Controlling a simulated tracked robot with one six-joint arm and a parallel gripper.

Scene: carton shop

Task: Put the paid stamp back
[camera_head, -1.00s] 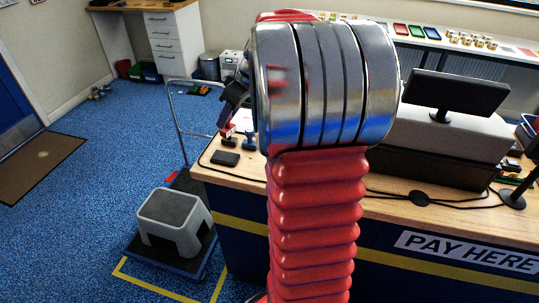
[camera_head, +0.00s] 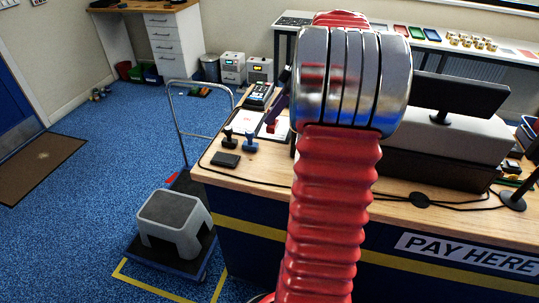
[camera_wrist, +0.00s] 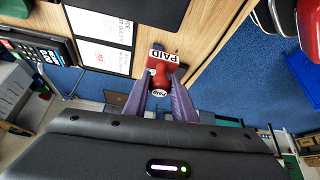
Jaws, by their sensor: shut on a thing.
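In the head view, my gripper (camera_head: 277,112) is partly hidden by my arm, over the left part of the counter, with a small red part of the stamp (camera_head: 271,126) showing. A black stamp (camera_head: 228,138) and a blue stamp (camera_head: 250,144) stand on the counter to the left of my gripper. Whether the red stamp touches the counter is unclear.
A black pad (camera_head: 225,160) lies in front of the standing stamps. Printed papers (camera_wrist: 103,57) and a keypad device (camera_head: 260,94) lie on the counter (camera_head: 235,177). A monitor (camera_head: 459,94) stands to the right. A trolley with a grey step stool (camera_head: 174,221) is left of the counter.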

